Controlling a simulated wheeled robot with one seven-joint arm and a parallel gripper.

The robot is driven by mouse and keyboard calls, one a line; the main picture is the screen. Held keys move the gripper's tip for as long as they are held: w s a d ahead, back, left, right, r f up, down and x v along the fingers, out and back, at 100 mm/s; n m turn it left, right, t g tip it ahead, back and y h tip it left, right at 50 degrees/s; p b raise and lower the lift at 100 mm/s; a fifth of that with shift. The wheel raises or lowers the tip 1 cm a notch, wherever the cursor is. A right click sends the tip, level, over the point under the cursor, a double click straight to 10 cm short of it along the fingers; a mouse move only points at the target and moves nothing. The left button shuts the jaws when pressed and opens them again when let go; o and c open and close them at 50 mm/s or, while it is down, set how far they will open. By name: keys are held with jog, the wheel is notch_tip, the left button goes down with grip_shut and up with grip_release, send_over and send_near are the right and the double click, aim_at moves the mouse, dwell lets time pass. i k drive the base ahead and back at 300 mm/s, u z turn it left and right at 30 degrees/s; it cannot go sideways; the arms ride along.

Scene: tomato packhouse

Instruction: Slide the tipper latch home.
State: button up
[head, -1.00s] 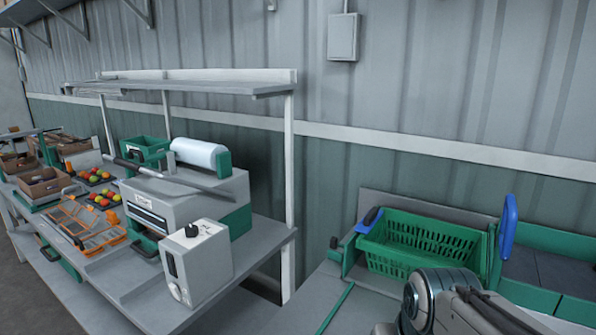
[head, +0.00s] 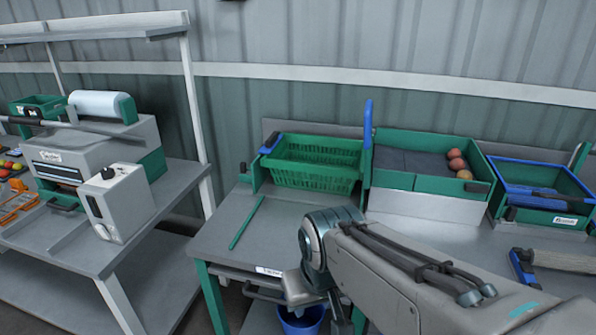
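A green slatted crate (head: 316,165) sits empty in the tipper at the back left of the grey bench. A short blue handle (head: 271,144) is at the crate's upper left corner. A tall blue lever (head: 368,125) stands upright at its right side. I cannot tell which of these parts is the latch, or how far it is slid. My arm reaches in from the lower right and bends in front of the crate, apart from it. My gripper is not in view.
A green padded tray (head: 393,180) with a few reddish tomatoes (head: 456,164) is right of the tipper. A green-and-blue bin (head: 545,190) stands further right. A green strip (head: 247,222) lies on the bench's left. A blue bucket (head: 302,322) is below. The left bench holds a sealing machine (head: 95,150).

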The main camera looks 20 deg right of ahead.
aim_at(243, 166)
jog(key=u, duration=1.3)
jog(key=k, duration=0.95)
jog(key=z, duration=1.4)
jog(key=i, duration=0.5)
jog(key=u, duration=2.25)
jog(key=i, duration=2.2)
